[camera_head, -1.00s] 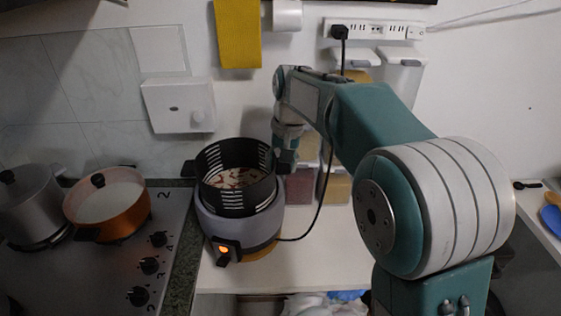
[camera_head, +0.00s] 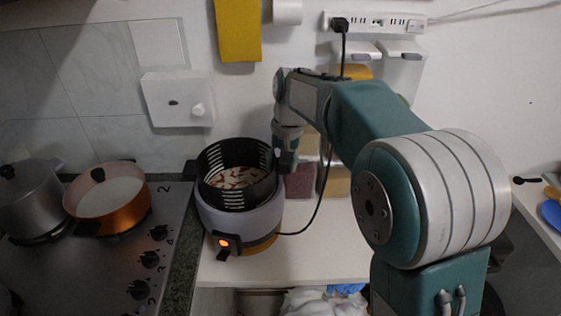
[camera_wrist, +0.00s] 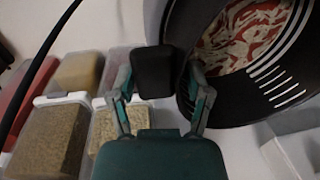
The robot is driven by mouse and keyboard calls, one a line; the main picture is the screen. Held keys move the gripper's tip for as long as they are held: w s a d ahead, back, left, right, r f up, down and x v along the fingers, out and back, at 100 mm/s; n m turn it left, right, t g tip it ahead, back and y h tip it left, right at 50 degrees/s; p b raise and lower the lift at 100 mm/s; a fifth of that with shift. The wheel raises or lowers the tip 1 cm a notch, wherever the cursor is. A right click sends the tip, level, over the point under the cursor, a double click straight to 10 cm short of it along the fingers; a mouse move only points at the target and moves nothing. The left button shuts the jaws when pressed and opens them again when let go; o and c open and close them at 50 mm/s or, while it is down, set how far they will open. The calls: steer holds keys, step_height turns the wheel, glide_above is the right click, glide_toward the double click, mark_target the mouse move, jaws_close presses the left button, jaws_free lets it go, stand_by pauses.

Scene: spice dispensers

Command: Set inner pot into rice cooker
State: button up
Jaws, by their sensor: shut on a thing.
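The inner pot (camera_head: 237,197) is black with slotted sides and holds red and white pieces of food. In the head view it stands upright at the mouth of the grey rice cooker (camera_head: 262,222), its upper wall well above the cooker's rim. I cannot tell how deep its bottom sits. The cooker's front light glows orange. My gripper (camera_head: 287,162) is at the pot's right side. In the wrist view my gripper (camera_wrist: 160,88) is shut on the pot's black handle (camera_wrist: 153,72), beside the pot's slotted wall (camera_wrist: 275,85). The cooker's inside is hidden.
A stove with an orange pot (camera_head: 125,216) and a grey lidded pot (camera_head: 30,205) is at the left. Spice containers (camera_wrist: 50,135) stand close beside my gripper. A black cord (camera_head: 327,170) hangs to the cooker. The white counter (camera_head: 335,255) is clear at front right.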

mark_target(281, 181)
steer(key=shift+f, duration=1.95)
stand_by(0.4)
steer(key=o, duration=1.4)
steer(key=shift+c, duration=0.2)
